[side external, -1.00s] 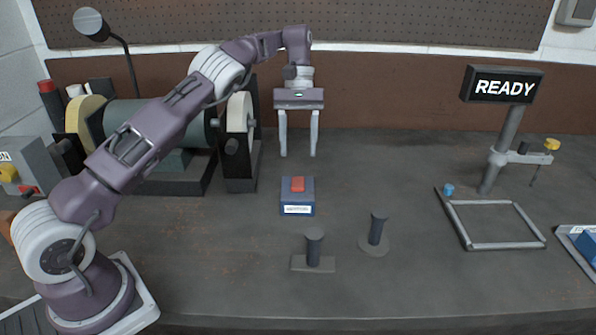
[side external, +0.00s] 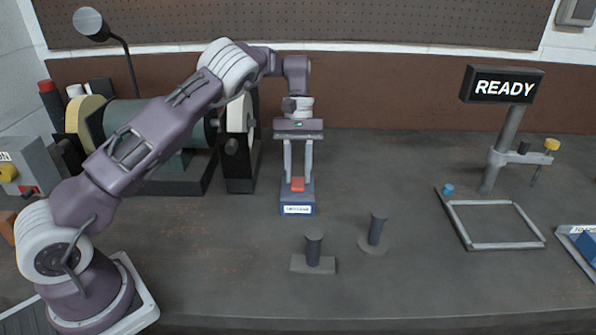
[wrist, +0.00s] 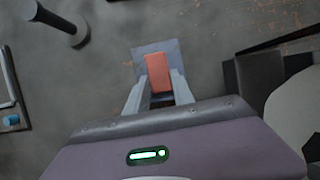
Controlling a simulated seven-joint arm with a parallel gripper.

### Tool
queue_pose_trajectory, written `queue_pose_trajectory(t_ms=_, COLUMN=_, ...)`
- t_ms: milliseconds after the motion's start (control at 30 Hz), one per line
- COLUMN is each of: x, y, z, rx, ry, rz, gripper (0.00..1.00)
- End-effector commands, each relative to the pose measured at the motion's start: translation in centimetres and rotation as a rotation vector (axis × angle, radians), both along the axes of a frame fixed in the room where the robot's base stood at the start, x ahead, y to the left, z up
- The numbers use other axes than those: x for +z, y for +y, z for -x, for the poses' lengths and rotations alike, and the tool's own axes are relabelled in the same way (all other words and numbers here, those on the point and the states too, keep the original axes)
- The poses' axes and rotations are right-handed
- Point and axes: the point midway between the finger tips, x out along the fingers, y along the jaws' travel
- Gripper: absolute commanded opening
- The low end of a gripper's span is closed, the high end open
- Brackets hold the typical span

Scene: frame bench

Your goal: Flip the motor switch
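A blue box (side external: 297,209) with a red rocker or button (side external: 298,184) on top and a white label, too small to read, sits on the bench. Its red piece (wrist: 158,73) also shows in the wrist view. My gripper (side external: 298,176) points down just above the box. Its fingers are partly closed but still apart, one on each side of the red piece and close to it. Contact cannot be made out. Which box is the motor switch is not readable.
A bench grinder (side external: 150,113) stands behind my arm. Two dark posts (side external: 314,248) (side external: 377,228) stand in front of the blue box. A READY sign (side external: 503,86) on a pole and a grey frame (side external: 505,245) are at right. The bench between is clear.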

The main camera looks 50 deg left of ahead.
Motion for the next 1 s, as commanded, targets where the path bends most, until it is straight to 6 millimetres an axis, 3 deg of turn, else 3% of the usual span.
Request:
queue_pose_trajectory(t_ms=167, x=0.11, y=-0.09, z=0.04, rx=0.001, ry=-0.011, rz=-0.01, gripper=0.0)
queue_pose_trajectory(t_ms=600, x=0.56, y=-0.87, z=0.82, rx=0.0, ry=-0.246, rz=-0.246, gripper=0.0)
queue_pose_trajectory(t_ms=933, x=0.54, y=-0.84, z=0.84, rx=-0.001, ry=-0.258, rz=-0.259, gripper=0.0)
queue_pose_trajectory(t_ms=967, x=0.54, y=-0.84, z=0.84, rx=-0.001, ry=-0.258, rz=-0.258, gripper=0.33)
queue_pose_trajectory(t_ms=1000, x=0.54, y=-0.84, z=0.83, rx=-0.001, ry=-0.258, rz=-0.258, gripper=0.41)
